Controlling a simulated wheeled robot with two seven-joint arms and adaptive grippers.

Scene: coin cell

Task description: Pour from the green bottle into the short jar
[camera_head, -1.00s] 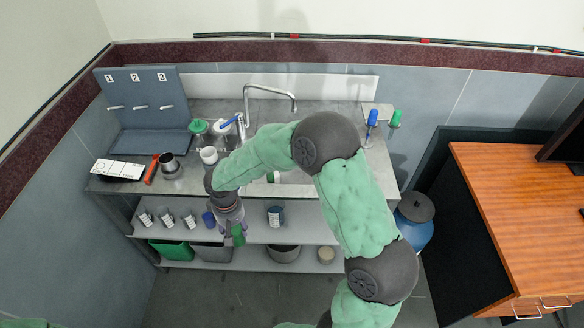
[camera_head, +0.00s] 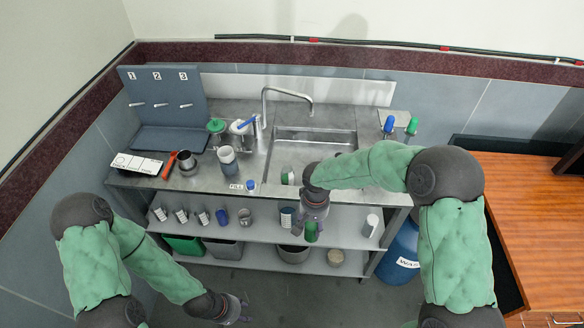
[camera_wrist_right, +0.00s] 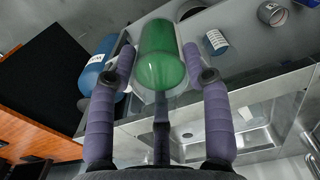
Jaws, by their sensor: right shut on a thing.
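My right gripper (camera_head: 314,220) is shut on the green bottle (camera_head: 312,232), in front of the lower shelves. In the right wrist view the bottle (camera_wrist_right: 160,52) sits between the two purple fingers (camera_wrist_right: 158,62). A small open grey jar (camera_head: 245,217) stands on the upper shelf, left of the right gripper; it also seems to show in the wrist view (camera_wrist_right: 272,14). I cannot tell for sure that it is the short jar. My left gripper (camera_head: 238,306) is low at the front, open and empty.
The steel counter (camera_head: 215,180) holds a sink (camera_head: 320,145), a tap, a grey cup (camera_head: 187,160) and a pale jar (camera_head: 227,160). Several striped cups and a blue cup (camera_head: 222,217) stand on the shelf. A blue waste drum (camera_head: 398,255) is at the right.

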